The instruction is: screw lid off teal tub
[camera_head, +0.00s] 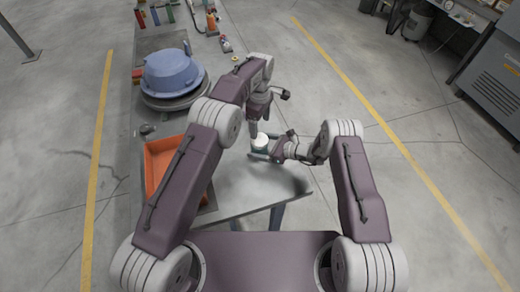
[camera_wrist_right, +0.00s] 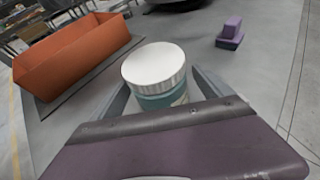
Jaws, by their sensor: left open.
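The teal tub (camera_wrist_right: 160,99) stands upright on the grey table with its white ribbed lid (camera_wrist_right: 154,66) on top. In the head view the white lid (camera_head: 262,138) shows close to both grippers. My right gripper (camera_head: 268,148) reaches in from the right, low on the tub. In the right wrist view its fingers (camera_wrist_right: 162,92) lie on either side of the teal body, below the lid, with little or no gap. My left gripper (camera_head: 256,130) points down close to the lid, open. How far it is from the lid is hard to judge.
An orange bin (camera_head: 158,174) lies left of the tub; its wall also shows in the wrist view (camera_wrist_right: 70,58). A purple stepped block (camera_wrist_right: 231,33) is beyond the tub. The near table corner is bare.

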